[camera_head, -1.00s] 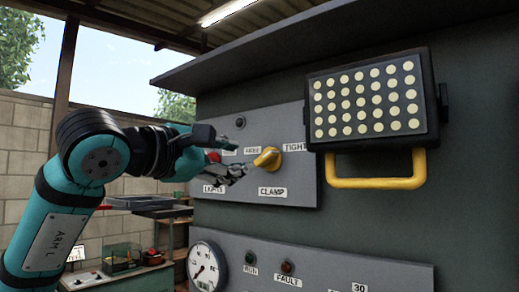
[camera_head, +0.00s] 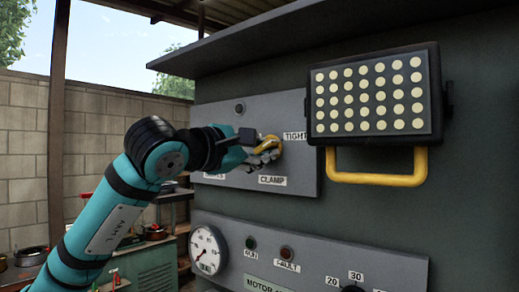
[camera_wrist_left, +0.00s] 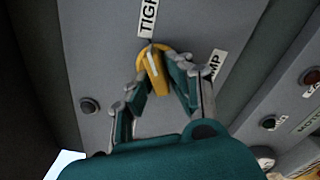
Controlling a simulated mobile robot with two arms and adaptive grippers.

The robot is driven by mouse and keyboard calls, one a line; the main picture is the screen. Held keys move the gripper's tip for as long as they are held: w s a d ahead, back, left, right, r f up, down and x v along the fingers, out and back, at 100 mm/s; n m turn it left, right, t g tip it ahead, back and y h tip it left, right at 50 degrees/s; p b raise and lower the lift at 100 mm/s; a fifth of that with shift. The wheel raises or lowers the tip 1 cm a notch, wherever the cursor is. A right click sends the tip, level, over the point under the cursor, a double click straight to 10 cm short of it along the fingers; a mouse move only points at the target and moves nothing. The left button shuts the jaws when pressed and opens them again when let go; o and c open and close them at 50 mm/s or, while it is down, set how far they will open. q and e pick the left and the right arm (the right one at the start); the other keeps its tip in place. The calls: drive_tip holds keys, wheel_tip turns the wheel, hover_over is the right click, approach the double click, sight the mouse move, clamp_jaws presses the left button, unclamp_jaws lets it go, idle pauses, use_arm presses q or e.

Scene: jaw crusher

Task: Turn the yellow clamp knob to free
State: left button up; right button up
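The yellow clamp knob (camera_head: 274,144) is on the grey panel, largely covered by my left gripper (camera_head: 266,154) in the head view. In the left wrist view the knob (camera_wrist_left: 155,72) sits between the two fingers of my left gripper (camera_wrist_left: 156,80), and its white mark lies toward the TIGHT label (camera_wrist_left: 148,18). The fingers are on either side of the knob, very close to it; I cannot tell whether both touch. The TIGHT label (camera_head: 295,136) is up and right of the knob, the CLAMP label (camera_head: 272,180) below. My right gripper is not in view.
A lamp (camera_head: 368,95) with a yellow handle (camera_head: 378,180) juts out right of the panel. A lower panel carries a gauge (camera_head: 207,250), a green RUN light (camera_head: 250,243) and a red FAULT light (camera_head: 287,253). A dark ledge (camera_head: 300,32) overhangs above.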

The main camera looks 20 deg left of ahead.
use_arm(q)
clamp_jaws()
